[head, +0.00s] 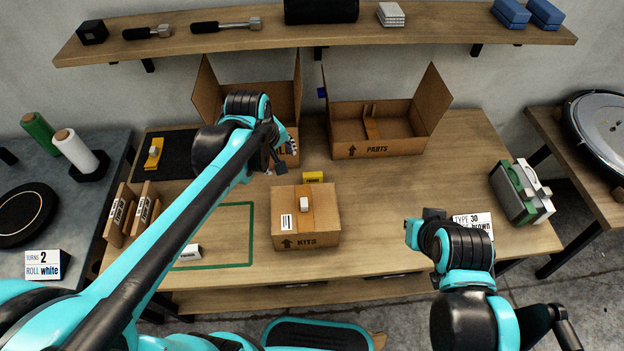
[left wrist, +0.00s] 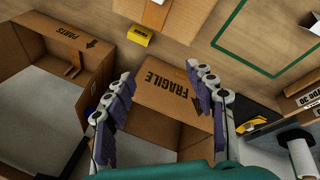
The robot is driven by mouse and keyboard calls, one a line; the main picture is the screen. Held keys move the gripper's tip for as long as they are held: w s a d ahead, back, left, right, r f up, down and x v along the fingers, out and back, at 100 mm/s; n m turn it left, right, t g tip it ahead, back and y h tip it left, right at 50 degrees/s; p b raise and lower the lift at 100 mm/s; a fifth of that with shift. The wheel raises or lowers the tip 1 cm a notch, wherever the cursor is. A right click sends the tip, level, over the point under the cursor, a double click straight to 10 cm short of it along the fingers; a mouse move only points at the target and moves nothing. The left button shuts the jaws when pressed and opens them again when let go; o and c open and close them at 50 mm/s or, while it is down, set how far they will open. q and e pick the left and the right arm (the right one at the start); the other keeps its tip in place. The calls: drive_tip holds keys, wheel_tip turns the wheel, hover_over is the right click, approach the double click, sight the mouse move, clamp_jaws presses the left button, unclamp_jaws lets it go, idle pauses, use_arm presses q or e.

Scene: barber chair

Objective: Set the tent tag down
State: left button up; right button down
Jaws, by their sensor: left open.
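A small yellow tent tag (head: 313,177) stands on the table just behind the closed KITS box (head: 305,240). The tag also shows in the left wrist view (left wrist: 140,37), near the edge of the FRAGILE box (left wrist: 165,90). My left gripper (head: 283,150) is over the front of that open FRAGILE box. In the left wrist view its fingers (left wrist: 160,82) are spread and empty, with the tag beyond the fingertips, apart from them. My right gripper (head: 420,228) is above the table's right front; its fingers are hidden.
An open PARTS box (head: 378,145) stands at the back right. A white card (head: 472,222) stands near my right arm. A green outline (head: 228,262) marks the table's left front, with a small white item (head: 189,253) in it. Bare table lies right of the KITS box.

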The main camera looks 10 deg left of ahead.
use_arm(q)
drive_tip(key=w+d+f+n+g, duration=0.25)
drive_tip(key=w+f+n, duration=0.35)
drive_tip(key=w+f, duration=0.3)
drive_tip(key=n+g, duration=0.1)
drive_tip(key=n, duration=0.4)
hover_over(312, 174)
drive_tip(key=shift+h, duration=0.3)
drive_tip(key=f, duration=0.9)
drive_tip(key=shift+s+a+f+b, duration=0.2)
drive_tip(key=shift+a+f+b, duration=0.05)
drive_tip(key=shift+f+b, duration=0.15)
drive_tip(key=shift+d+f+g, duration=0.1)
drive_tip(key=shift+f+g, duration=0.15)
drive_tip(key=shift+f, duration=0.15)
wheel_tip(312, 174, down, 3)
drive_tip(key=shift+d+r+b, duration=0.1)
drive_tip(key=shift+r+b, duration=0.05)
drive_tip(key=shift+b, duration=0.45)
drive_tip(key=f+b, duration=0.1)
drive_tip(key=f, duration=0.1)
drive_tip(key=f+b, duration=0.1)
drive_tip(key=f, duration=0.2)
drive_tip(key=shift+w+d, duration=0.15)
drive_tip(key=shift+d, duration=0.05)
drive_tip(key=shift+r, duration=0.1)
drive_tip(key=c, duration=1)
